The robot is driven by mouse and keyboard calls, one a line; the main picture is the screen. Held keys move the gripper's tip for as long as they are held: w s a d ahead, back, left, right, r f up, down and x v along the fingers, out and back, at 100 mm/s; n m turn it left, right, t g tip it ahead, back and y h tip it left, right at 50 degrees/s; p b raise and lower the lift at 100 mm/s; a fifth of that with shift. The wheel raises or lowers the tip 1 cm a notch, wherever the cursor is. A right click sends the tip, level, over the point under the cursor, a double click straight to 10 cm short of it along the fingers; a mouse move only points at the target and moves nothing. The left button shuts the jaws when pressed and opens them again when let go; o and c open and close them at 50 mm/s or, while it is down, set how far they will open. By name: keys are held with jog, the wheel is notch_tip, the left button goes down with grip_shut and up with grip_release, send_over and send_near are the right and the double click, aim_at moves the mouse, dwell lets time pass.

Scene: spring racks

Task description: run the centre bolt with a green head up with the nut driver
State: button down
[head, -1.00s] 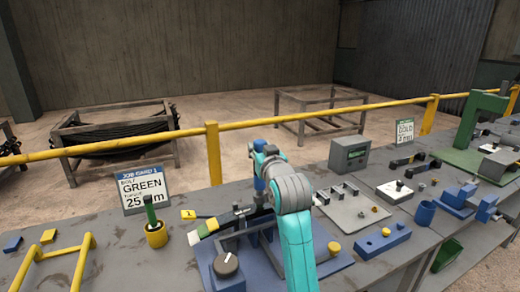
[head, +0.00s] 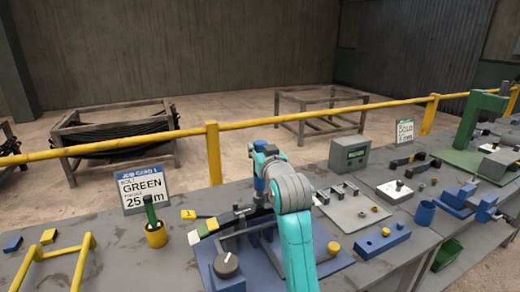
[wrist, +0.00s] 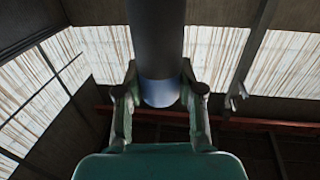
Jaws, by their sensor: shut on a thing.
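My gripper (wrist: 160,98) is shut on a dark cylinder with a blue-grey end, which I take as the nut driver (wrist: 157,40). In the head view my gripper (head: 262,158) is above the blue fixture (head: 335,262), with a blue part of the driver (head: 259,184) showing below it. A dark leaf stack (head: 230,222) with yellow, white and green marks at its left end lies across the fixture. I cannot make out the centre bolt or its green head; my arm covers part of the stack. I cannot tell whether the driver touches a bolt.
A job card (head: 143,188) reads GREEN and 25 Nm. A yellow cup (head: 156,236) holds a green-handled tool. A grey plate (head: 350,209) with pegs stands right of my arm. A yellow rail (head: 240,125) runs behind the bench. Yellow handles (head: 60,255) stand at front left.

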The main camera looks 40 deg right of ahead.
jog(key=shift+f, duration=1)
dwell(2.1)
jog(key=shift+r, duration=3.7)
jog(key=shift+d, duration=0.1)
